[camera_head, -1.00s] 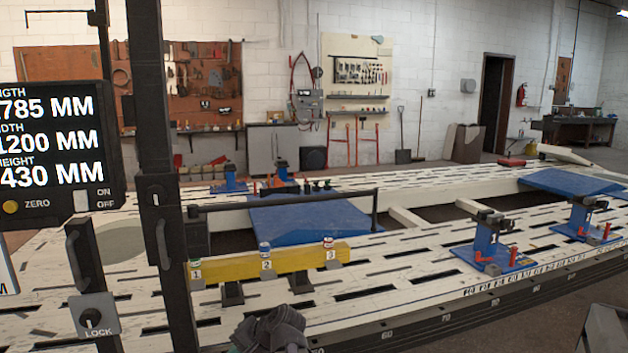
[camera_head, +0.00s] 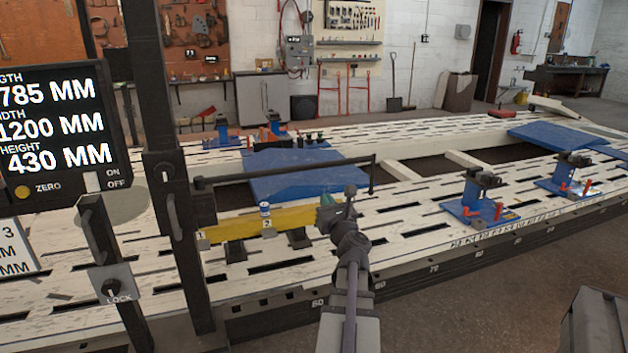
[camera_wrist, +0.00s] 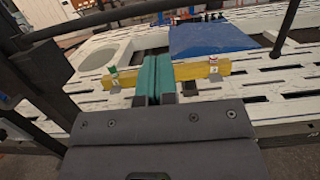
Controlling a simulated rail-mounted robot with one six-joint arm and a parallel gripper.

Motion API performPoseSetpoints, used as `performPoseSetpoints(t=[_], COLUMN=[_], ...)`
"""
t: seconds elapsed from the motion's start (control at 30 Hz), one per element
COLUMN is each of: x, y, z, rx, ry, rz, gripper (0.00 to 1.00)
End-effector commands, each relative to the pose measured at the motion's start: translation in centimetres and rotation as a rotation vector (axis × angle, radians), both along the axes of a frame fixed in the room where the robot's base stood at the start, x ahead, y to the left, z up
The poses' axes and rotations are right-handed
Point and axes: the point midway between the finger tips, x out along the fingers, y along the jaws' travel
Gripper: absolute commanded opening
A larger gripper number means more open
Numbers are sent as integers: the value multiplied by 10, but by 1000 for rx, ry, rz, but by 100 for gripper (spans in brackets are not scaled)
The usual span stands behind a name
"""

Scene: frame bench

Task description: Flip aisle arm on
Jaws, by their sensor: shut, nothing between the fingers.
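No part is labelled as the aisle arm, so I cannot tell which one it is. A black horizontal arm (camera_head: 290,170) reaches right from a black upright post (camera_head: 150,90) at the left. A small light switch-like piece (camera_head: 167,171) sits on that post; its position is unclear. The measuring display (camera_head: 62,128) has a white rocker (camera_head: 91,181) beside ON and OFF marks; I cannot tell which way it is set. My gripper (camera_head: 328,198) is shut and empty, before the yellow bar's right end. Its teal fingers (camera_wrist: 153,78) meet in the wrist view.
The yellow bar (camera_head: 285,218) carries small numbered jars; the third is hidden by my gripper. A LOCK knob (camera_head: 113,288) is at lower left. Blue clamps (camera_head: 482,200) stand on the slotted white bench (camera_head: 410,232). The floor at right has free room.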

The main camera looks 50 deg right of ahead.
Motion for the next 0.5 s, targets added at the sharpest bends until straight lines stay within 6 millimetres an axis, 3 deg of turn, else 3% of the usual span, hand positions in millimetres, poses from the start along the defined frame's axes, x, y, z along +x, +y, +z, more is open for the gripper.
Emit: performPoseSetpoints(t=[0.17, 0.5], x=[20, 80], y=[-15, -56], z=[6, 21], rx=[0, -2], ry=[0, 1], rz=[2, 3], gripper=[0, 0])
